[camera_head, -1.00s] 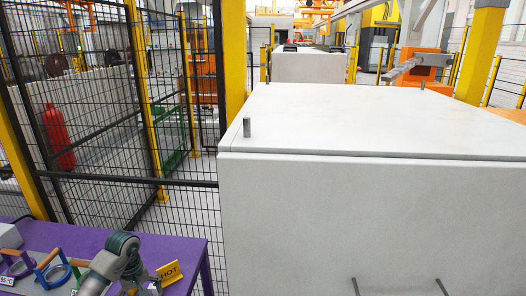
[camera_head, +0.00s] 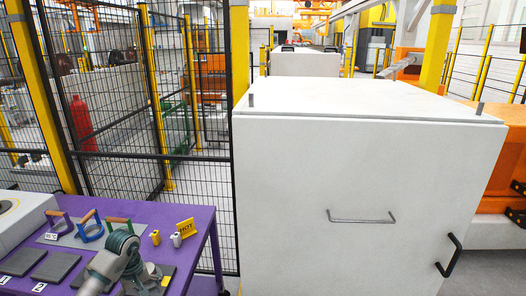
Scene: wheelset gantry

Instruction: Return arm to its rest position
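One of my arms (camera_head: 121,246) shows at the lower left of the head view. Its pale grey link rises from the bottom edge to a bent joint with dark green bands, then turns down in front of the purple table. No gripper fingers can be made out at its lower end. My other arm does not show. Neither gripper can be seen.
A large white cabinet (camera_head: 300,180) with handles fills the right. A black mesh fence (camera_head: 115,120) stands behind.

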